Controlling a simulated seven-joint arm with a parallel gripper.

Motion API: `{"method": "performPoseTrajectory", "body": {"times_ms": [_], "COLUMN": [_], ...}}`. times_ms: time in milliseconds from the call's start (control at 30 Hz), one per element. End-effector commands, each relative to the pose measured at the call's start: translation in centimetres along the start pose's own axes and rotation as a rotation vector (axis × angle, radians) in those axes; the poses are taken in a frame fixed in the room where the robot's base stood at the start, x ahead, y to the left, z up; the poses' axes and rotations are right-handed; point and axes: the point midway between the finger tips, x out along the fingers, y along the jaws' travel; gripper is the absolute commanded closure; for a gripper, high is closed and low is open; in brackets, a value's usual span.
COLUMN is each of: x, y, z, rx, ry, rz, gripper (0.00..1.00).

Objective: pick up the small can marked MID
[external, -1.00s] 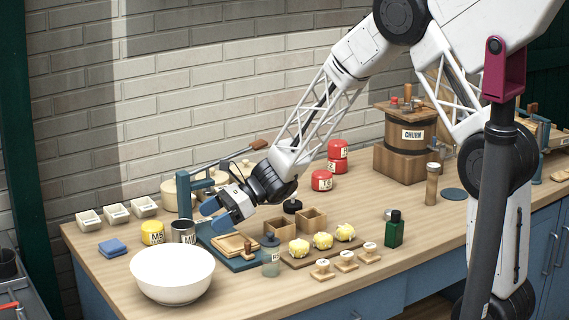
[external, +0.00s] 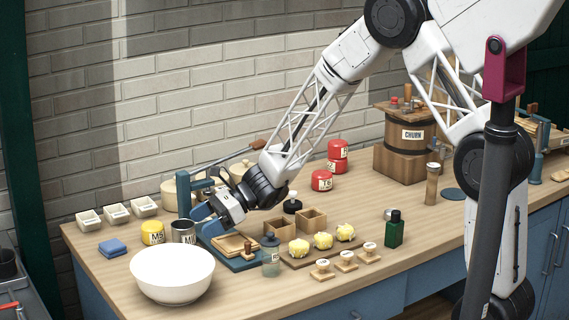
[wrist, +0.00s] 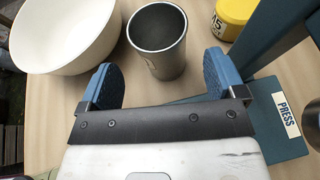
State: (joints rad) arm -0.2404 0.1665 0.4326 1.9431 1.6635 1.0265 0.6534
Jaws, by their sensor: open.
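The small grey metal can (external: 183,233) stands upright on the worktop, with a label that seems to begin "MI"; the rest is hard to read. In the wrist view the open-topped, empty-looking can (wrist: 158,45) stands just ahead of the gap between my blue fingers. My gripper (external: 204,219) is open and empty, just right of the can in the external view. It also shows in the wrist view (wrist: 162,82), with one finger on each side of the can's line and no contact visible.
A yellow can (external: 152,233) stands close beside the grey can. A white bowl (external: 172,275) stands in front. A blue press (external: 186,195) stands close to my gripper; its frame (wrist: 265,35) is near my right finger in the wrist view. White trays (external: 117,213) stand behind.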

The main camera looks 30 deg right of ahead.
Motion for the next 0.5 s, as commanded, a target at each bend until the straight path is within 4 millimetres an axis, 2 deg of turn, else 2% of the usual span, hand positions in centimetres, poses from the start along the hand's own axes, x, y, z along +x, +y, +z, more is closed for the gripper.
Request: {"method": "performPoseTrajectory", "body": {"times_ms": [267,500], "x": [0.6,3.0], "y": [0.0,0.0], "z": [0.0,-0.1], "rx": [0.0,0.001], "ry": [0.0,0.0], "rz": [0.001,0.002], "gripper": [0.11,0.11]}}
